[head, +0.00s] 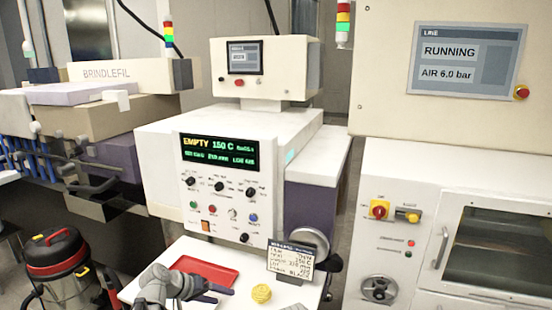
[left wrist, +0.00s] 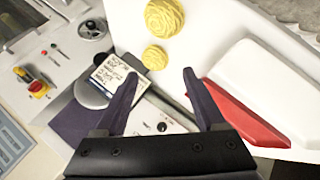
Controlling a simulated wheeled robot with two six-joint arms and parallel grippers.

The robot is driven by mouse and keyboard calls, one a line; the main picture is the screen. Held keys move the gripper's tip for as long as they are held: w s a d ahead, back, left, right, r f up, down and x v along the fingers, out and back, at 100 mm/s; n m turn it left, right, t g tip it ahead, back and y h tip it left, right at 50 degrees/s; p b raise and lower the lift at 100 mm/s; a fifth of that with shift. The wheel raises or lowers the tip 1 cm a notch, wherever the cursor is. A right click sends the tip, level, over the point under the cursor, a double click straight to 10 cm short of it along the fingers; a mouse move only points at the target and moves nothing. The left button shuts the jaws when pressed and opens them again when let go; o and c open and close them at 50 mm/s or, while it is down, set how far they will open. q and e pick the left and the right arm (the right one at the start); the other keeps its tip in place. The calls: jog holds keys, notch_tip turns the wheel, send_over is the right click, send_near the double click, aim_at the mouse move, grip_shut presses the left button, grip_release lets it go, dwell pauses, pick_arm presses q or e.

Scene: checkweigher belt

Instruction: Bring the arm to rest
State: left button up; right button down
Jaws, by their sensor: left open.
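My left gripper (head: 218,293) is in the lower middle of the head view, above the white table. In the left wrist view its two dark fingers (left wrist: 161,76) stand apart with nothing held between them. A red tray (head: 207,264) lies on the table just behind the gripper; its red edge also shows in the left wrist view (left wrist: 240,115). A yellow ridged ball (head: 261,293) is right of the fingers, apart from them. The left wrist view shows a small yellow ball (left wrist: 155,57) and a larger yellow one (left wrist: 175,17). My right gripper is not in view.
The white machine (head: 222,185) with a panel reading EMPTY 150 C stands behind the table. A red and black vacuum (head: 62,265) is at left. A cabinet (head: 470,235) stands at right.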

pick_arm(q)
jog(key=s+f+m+g+y, duration=0.1)
jog(key=s+f+g+y, duration=0.2)
jog(key=s, duration=0.5)
jog(key=s+f+g+y, duration=0.2)
jog(key=s+f+y, duration=0.2)
jog(key=s, duration=0.4)
jog(key=s+d+f+m+y+b, duration=0.1)
jog(key=s+d+f+m+b, duration=0.3)
jog(key=d+f+b, duration=0.5)
jog(key=shift+s+d+f+g+b, duration=0.25)
jog(key=shift+s+d+b, duration=0.2)
jog(key=shift+d, duration=0.55)
